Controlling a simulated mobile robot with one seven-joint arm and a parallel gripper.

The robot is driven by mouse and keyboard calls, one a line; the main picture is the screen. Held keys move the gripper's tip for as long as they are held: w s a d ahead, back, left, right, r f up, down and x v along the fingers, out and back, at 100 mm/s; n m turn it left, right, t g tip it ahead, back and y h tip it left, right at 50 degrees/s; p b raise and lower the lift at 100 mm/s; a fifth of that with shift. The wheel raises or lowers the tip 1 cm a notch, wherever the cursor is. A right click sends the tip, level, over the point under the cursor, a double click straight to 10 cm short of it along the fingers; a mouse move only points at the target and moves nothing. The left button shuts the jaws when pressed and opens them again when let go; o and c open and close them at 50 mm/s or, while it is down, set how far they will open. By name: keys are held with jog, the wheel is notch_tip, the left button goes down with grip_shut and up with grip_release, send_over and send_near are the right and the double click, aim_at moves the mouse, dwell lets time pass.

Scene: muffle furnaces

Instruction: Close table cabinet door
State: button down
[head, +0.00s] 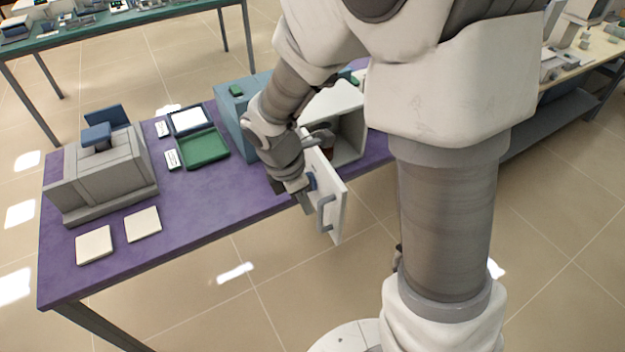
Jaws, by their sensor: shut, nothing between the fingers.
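The white cabinet (347,98) stands on the purple table (210,205), with its front opening facing the lower right. Its white door (336,207) stands open, swung out past the table's front edge. A grey bar handle (321,214) is on the door's near face. My gripper (309,183) is shut and empty, close beside the door's handle-side face, above the handle. I cannot tell whether it touches the door. My wrist hides part of the door and the cabinet's left side.
A blue box (232,112) stands left of the cabinet. A green tray (204,150), a grey device (104,172) and two pale tiles (94,245) lie farther left on the table. A dark reddish item (328,153) shows inside the cabinet. The floor before the door is clear.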

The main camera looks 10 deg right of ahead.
jog(key=b, duration=0.2)
send_near(332, 219)
jog(key=s+a+f, duration=0.3)
jog(key=s+f, duration=0.1)
jog(key=f, duration=0.1)
jog(key=shift+w+d+r+p, duration=0.1)
jog(key=shift+w+d+p, duration=0.05)
jog(key=shift+d, duration=0.5)
jog(key=shift+w+d+r+p, duration=0.1)
jog(key=shift+w+d+p, duration=0.1)
jog(key=shift+d, duration=0.5)
jog(key=shift+w+d+r+p, duration=0.1)
jog(key=shift+d+p, duration=0.05)
jog(key=shift+d, duration=0.5)
jog(key=shift+d, duration=0.1)
